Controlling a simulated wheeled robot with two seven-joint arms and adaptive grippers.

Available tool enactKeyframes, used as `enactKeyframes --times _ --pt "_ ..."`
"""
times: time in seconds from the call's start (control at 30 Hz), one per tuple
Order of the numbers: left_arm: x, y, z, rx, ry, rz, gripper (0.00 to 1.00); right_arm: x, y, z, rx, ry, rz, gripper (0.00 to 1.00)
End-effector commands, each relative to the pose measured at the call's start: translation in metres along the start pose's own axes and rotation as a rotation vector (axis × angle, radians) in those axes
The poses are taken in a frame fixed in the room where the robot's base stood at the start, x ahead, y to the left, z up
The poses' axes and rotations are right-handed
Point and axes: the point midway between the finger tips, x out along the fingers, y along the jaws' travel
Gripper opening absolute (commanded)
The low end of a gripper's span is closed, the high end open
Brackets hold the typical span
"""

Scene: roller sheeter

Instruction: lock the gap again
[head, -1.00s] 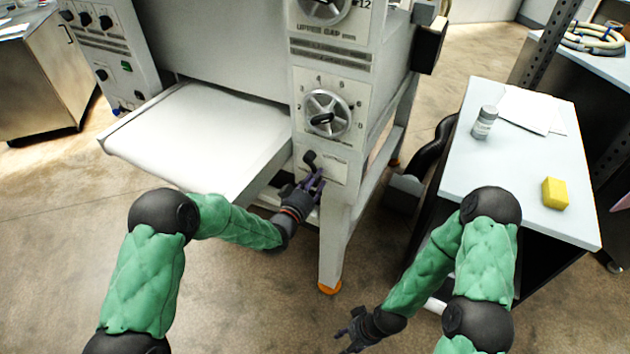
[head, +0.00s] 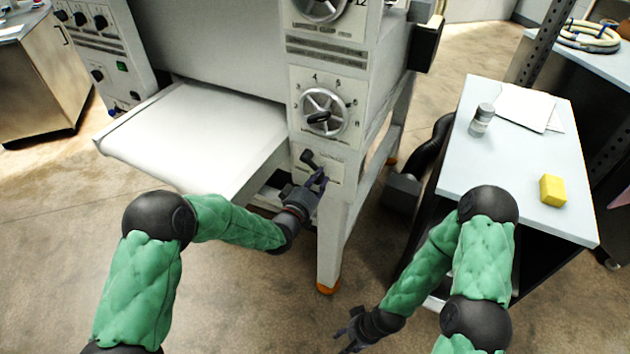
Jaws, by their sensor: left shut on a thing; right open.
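The roller sheeter's lower gap dial (head: 324,112) is a round spoked handwheel with a dark knob, on a white numbered plate. Below it a small plate carries a black lock lever (head: 308,156), its upper left end showing as a dark knob. My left gripper (head: 320,181) is at this plate, its purple fingers shut on the lever's lower right part. The fingers hide that part. My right gripper (head: 352,340) is open and empty, low over the floor at the bottom of the view, away from the machine.
The white sheeter bed (head: 195,135) sticks out left of the dial column. The machine's leg (head: 331,240) stands below the lever. A light side table (head: 510,165) on the right holds a grey-lidded jar (head: 481,120), papers (head: 527,108) and a yellow block (head: 552,190).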

Motion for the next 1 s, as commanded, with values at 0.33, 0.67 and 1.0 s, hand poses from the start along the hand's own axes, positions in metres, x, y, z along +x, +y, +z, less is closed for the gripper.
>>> enactKeyframes --times 0.33,0.67,1.0 --pt "0.002 0.019 -0.019 -0.324 0.020 0.005 0.00 0.003 0.001 0.000 0.000 0.000 0.000 0.49" --pt "0.002 0.030 -0.030 -0.571 0.022 0.006 0.00 0.005 0.002 0.000 0.000 0.000 0.000 0.49" --pt "0.002 0.034 -0.037 -0.696 0.023 0.004 0.00 0.006 0.002 0.000 0.000 0.000 0.000 0.49"
